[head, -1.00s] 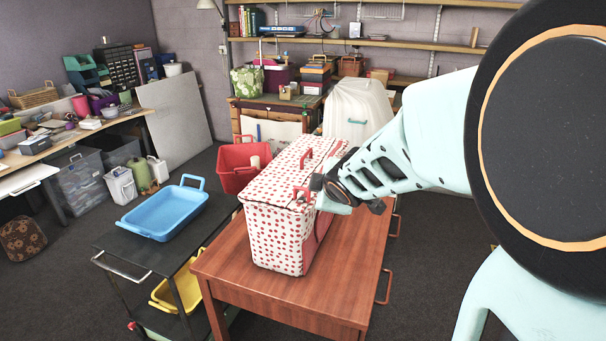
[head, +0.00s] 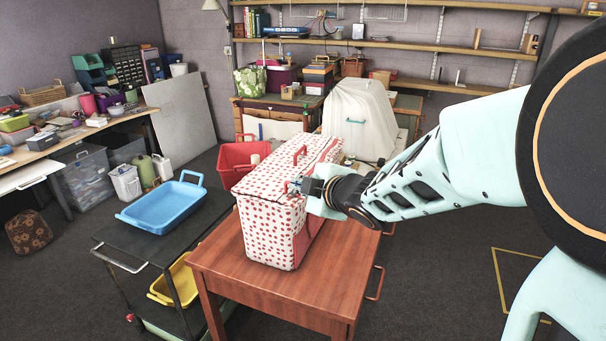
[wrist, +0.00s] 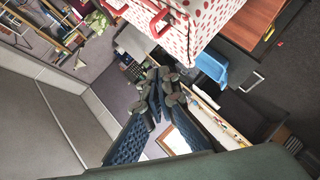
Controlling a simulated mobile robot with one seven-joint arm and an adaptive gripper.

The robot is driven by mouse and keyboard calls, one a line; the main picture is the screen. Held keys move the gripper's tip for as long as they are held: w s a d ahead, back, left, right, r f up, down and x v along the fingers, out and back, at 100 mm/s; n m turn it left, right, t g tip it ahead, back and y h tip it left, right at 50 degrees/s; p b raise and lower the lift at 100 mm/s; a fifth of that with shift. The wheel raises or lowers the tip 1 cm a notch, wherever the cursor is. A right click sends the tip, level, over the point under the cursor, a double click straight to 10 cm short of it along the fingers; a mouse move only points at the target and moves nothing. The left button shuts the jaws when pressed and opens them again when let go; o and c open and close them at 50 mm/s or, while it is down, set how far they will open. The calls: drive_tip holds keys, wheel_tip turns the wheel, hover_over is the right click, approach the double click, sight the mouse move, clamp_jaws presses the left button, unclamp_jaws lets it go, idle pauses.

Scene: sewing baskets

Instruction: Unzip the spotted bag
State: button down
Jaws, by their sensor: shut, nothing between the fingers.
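The spotted bag (head: 270,228) is a tall white box shape with red dots, standing upright on the wooden table with its lid closed. A red handle (head: 299,154) shows on its top. My gripper (head: 293,187) is at the bag's near right top edge, and the wrist reaches in from the right. It hides part of that edge, and I cannot tell whether it touches the bag. In the wrist view the blue fingers (wrist: 160,84) are shut and empty. The bag (wrist: 205,22) with red handles (wrist: 158,22) lies just beyond and right of them. I cannot make out the zip pull.
The wooden table (head: 315,290) has bare top at the front and right. A black cart (head: 140,245) with a blue tray (head: 166,208) stands left. A red bin (head: 236,168) is behind the bag, and a white covered thing (head: 358,118) stands behind right.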

sight(288, 182)
drive_tip(key=x, duration=0.3)
drive_tip(key=d+x, duration=0.1)
drive_tip(key=x, duration=0.2)
drive_tip(key=f+x, duration=0.1)
drive_tip(key=x, duration=0.2)
drive_tip(key=shift+w+d+b, duration=0.25)
drive_tip(key=shift+d+b, duration=0.05)
drive_tip(key=shift+w+d+f, duration=0.25)
drive_tip(key=shift+w+f, duration=0.1)
drive_tip(key=shift+w, duration=0.3)
drive_tip(key=shift+w, duration=0.1)
